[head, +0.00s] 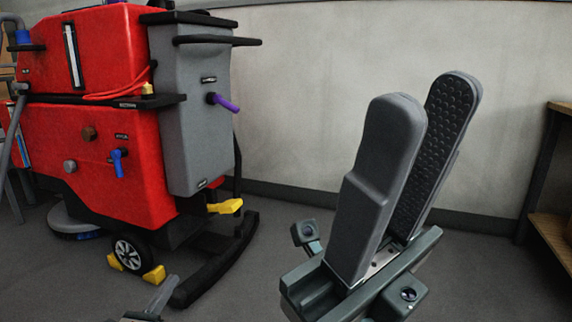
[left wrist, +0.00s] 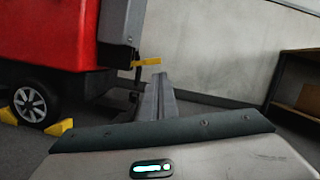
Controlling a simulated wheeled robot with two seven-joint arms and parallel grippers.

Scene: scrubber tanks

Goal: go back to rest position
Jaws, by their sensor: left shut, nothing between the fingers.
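My right gripper (head: 426,98) stands large in the right half of the head view, fingers pointing up. Its two long grey fingers are apart, and the dimpled pad of the far finger shows; nothing is between them. My left gripper (head: 166,286) shows only partly at the bottom edge, low in front of the scrubber. In the left wrist view its fingers (left wrist: 160,80) lie together, shut and empty, pointing away over the floor beside the scrubber.
A red scrubber (head: 100,150) with a grey tank (head: 190,110), purple handle (head: 222,102) and blue valve (head: 118,162) stands at left. Yellow chocks (head: 154,275) flank its wheel. A wooden shelf (head: 551,235) is at the right edge. Bare floor lies between, before a pale wall.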

